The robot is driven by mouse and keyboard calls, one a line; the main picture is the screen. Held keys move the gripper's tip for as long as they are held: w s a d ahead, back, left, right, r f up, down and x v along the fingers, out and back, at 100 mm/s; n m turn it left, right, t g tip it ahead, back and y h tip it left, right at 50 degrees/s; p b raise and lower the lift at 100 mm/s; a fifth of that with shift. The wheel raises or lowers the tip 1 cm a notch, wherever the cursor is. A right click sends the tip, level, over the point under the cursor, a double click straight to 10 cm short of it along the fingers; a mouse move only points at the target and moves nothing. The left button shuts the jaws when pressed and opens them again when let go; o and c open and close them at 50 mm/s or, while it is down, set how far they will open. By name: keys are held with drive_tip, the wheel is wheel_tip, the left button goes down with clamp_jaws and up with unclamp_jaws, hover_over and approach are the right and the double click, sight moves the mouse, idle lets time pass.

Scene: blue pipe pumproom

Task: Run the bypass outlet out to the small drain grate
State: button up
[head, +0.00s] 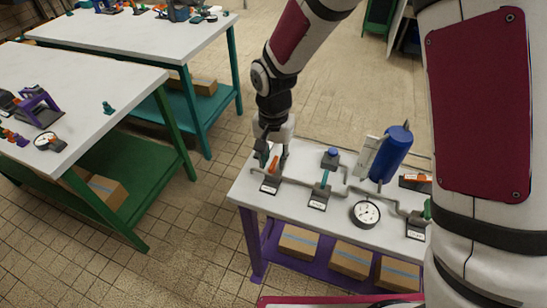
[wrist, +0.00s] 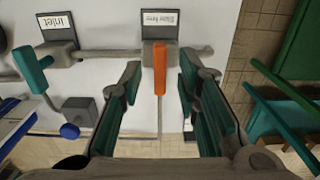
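An orange valve lever (head: 273,166) stands on a pipe at the left end of the white bench. My gripper (head: 271,155) is open just above it. In the wrist view, the orange lever (wrist: 160,70) lies between the fingers of my gripper (wrist: 160,85), with clear gaps on both sides. The plate beside that valve (wrist: 164,23) is upside down and hard to read. The neighbouring valve has a teal lever (wrist: 32,70) and a plate reading "Inlet" (wrist: 57,24). I cannot make out a drain grate in either view.
The bench (head: 238,188) also carries a round gauge (head: 365,213), a blue cylinder (head: 393,153) and a blue knob (head: 331,153). Cardboard boxes (head: 350,259) sit on its purple shelf. Tables with green (head: 100,66) and teal legs (head: 150,38) stand left. Tiled floor between is free.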

drive_tip(key=shift+f, duration=0.15)
clamp_jaws()
drive_tip(key=shift+n, duration=0.3)
drive_tip(key=n, duration=1.1)
drive_tip(key=shift+n, duration=0.4)
drive_tip(key=n, duration=0.5)
drive_tip(key=shift+n, duration=0.3)
